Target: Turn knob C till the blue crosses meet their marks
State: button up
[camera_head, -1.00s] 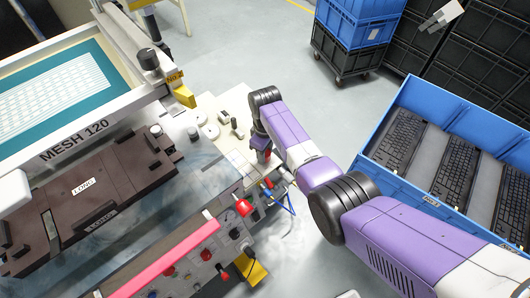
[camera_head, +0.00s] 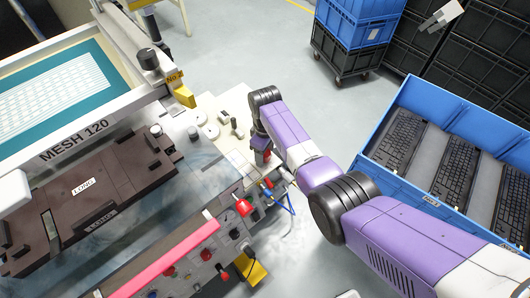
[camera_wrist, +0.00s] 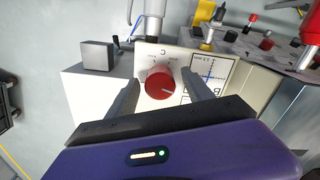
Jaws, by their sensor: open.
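Knob C is a red round knob (camera_wrist: 159,84) with a pale pointer line, on a white panel marked C (camera_wrist: 180,55) in the wrist view. My gripper (camera_wrist: 161,88) is open, with one finger on each side of the knob; I cannot tell if they touch it. The blue cross (camera_wrist: 208,76) shows on a white marked card to the right of the knob. It is too small to tell how it sits against its mark. In the head view, my arm hides the knob.
The printing machine carries a screen frame labelled MESH 120 (camera_head: 75,139) and a dark fixture (camera_head: 120,178). A grey block (camera_wrist: 97,56) stands left of the knob. A blue crate with keyboards (camera_head: 400,190) is at the right. Red-knobbed controls (camera_head: 243,207) line the machine's front.

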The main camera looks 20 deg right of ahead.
jog(key=shift+r, duration=3.9)
jog(key=w+a+r+m+t, duration=0.1)
jog(key=w+r+m+t, duration=0.3)
jog(key=w+t, duration=0.55)
jog(key=s+r+m+t, duration=0.1)
jog(key=s+r, duration=0.2)
jog(key=s, duration=1.4)
jog(key=s+r+m+t+b, duration=0.1)
jog(key=s+r, duration=0.3)
jog(key=s, duration=1.4)
jog(key=s+d+r+m+t+b, duration=0.1)
jog(key=s+r+t, duration=0.2)
jog(key=s, duration=1.5)
jog(key=shift+s+r+m, duration=0.15)
jog(key=shift+r+m, duration=0.25)
